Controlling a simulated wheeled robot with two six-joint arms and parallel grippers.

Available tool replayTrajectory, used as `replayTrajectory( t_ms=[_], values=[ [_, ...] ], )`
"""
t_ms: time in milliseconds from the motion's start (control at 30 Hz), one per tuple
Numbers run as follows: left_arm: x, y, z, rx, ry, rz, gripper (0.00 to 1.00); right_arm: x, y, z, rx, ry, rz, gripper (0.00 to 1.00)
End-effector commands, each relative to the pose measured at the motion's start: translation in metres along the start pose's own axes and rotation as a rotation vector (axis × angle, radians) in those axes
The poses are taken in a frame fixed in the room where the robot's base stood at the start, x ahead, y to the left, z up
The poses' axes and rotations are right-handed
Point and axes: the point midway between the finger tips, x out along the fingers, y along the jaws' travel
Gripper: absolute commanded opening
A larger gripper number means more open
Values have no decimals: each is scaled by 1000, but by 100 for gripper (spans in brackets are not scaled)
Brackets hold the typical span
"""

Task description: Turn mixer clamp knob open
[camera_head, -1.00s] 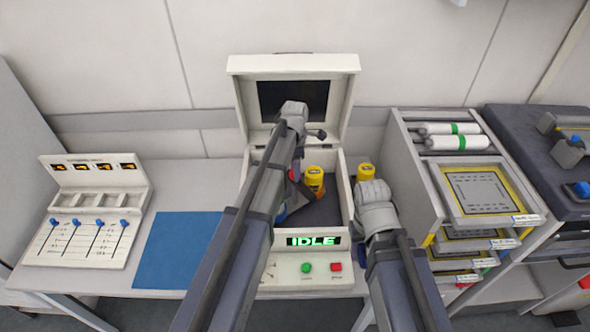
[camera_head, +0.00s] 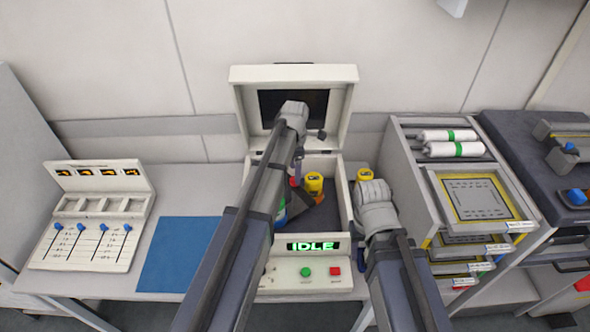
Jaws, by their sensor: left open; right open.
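The mixer (camera_head: 234,100) is a white box with its lid raised and a green IDLE display (camera_head: 313,246) on its front. Inside it stands a yellow-capped jar (camera_head: 314,184). Small blue and red parts show beside my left arm, but I cannot tell which is the clamp knob. My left gripper (camera_head: 298,178) reaches down into the mixer near the jar's left side; it is open, its fingers mostly hidden by my arm. My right arm ends beside the mixer's right wall, and its gripper fingers are hidden behind my own wrist.
A second yellow-capped jar (camera_head: 363,175) stands right of the mixer. A blue mat (camera_head: 180,255) and a white slider panel (camera_head: 92,240) lie to the left. A rack with trays and rolls (camera_head: 475,212) stands to the right. Green and red buttons (camera_head: 335,271) sit on the mixer's front.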

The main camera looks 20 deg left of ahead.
Motion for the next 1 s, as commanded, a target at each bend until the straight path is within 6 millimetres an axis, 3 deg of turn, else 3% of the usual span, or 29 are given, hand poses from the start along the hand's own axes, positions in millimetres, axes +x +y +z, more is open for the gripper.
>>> replayTrajectory(
  t_ms=[33, 100, 300, 867, 1000],
  values=[
    [-15, 0, 0, 0, 0, 0, 76, -15, 1, 1, 1, 0, 0, 50],
    [-25, 0, 0, 0, 0, 0, 76, -25, 2, 2, 2, 0, -1, 50],
    [-44, 0, 0, 0, 0, 0, 76, -44, 4, 3, 7, 0, -1, 50],
    [-45, 0, 0, 1, 0, 0, 76, -44, 4, 3, 8, 0, -2, 50],
    [-39, -17, 3, 104, 5, -1, 76, -39, 4, 2, 8, 0, -2, 50]
  ],
)
